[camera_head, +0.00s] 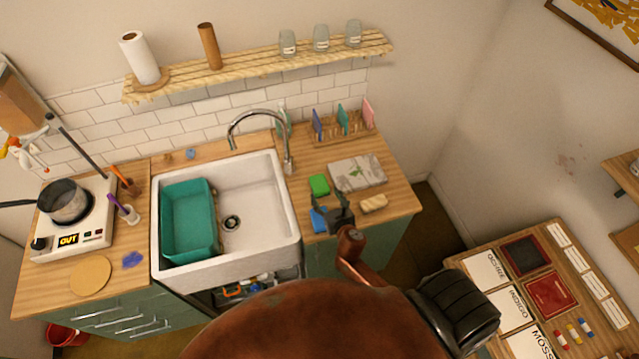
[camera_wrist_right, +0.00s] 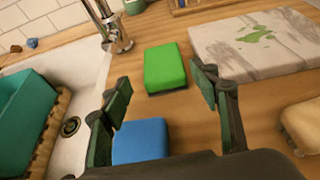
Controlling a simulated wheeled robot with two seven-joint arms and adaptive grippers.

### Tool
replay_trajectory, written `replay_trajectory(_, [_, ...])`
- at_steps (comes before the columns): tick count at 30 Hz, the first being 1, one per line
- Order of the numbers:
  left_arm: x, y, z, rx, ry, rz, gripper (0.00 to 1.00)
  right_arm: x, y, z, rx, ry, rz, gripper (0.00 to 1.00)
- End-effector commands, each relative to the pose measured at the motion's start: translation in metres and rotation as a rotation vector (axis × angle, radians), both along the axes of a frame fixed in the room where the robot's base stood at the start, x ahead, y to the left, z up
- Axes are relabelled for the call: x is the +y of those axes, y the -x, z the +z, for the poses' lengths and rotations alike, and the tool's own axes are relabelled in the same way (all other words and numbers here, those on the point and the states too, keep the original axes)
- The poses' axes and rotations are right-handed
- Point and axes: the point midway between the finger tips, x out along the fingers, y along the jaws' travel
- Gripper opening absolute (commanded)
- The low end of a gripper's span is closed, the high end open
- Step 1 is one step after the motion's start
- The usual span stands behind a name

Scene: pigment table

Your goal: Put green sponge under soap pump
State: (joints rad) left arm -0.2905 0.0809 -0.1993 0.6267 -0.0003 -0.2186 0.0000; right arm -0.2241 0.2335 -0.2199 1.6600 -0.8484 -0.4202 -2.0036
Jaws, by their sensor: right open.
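The green sponge (camera_head: 319,185) lies flat on the wooden counter right of the sink; it also shows in the right wrist view (camera_wrist_right: 165,68). My right gripper (camera_head: 331,198) is open and empty above the counter. In the right wrist view its two fingers (camera_wrist_right: 160,80) stand apart, with the green sponge beyond and between them. A blue sponge (camera_head: 319,219) lies nearer, partly hidden by the gripper. A greenish bottle (camera_head: 282,122) stands behind the tap, mostly cut off in the wrist view; I cannot tell if it is the soap pump. My left gripper is not in view.
A stained board (camera_head: 357,173) and a tan sponge-like block (camera_head: 373,203) lie right of the green sponge. The sink (camera_head: 255,205) with a teal tub (camera_head: 188,220) is to the left. The tap (camera_head: 287,150) rises at its back edge, and a rack (camera_head: 340,128) stands behind.

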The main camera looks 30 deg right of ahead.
Motion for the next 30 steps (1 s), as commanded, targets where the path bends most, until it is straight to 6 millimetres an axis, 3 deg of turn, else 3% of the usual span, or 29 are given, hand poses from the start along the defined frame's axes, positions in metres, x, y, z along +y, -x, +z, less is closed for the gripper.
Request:
replay_trajectory(8, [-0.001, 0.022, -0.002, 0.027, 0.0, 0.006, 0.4, -0.008, -0.018, -0.017, 0.02, -0.008, -0.024, 0.56])
replay_trajectory(19, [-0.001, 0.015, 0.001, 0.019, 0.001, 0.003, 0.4, -0.016, -0.063, -0.029, 0.018, -0.006, -0.021, 0.56])
replay_trajectory(30, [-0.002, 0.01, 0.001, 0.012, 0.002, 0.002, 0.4, -0.017, -0.068, -0.031, 0.018, -0.005, -0.021, 0.52])
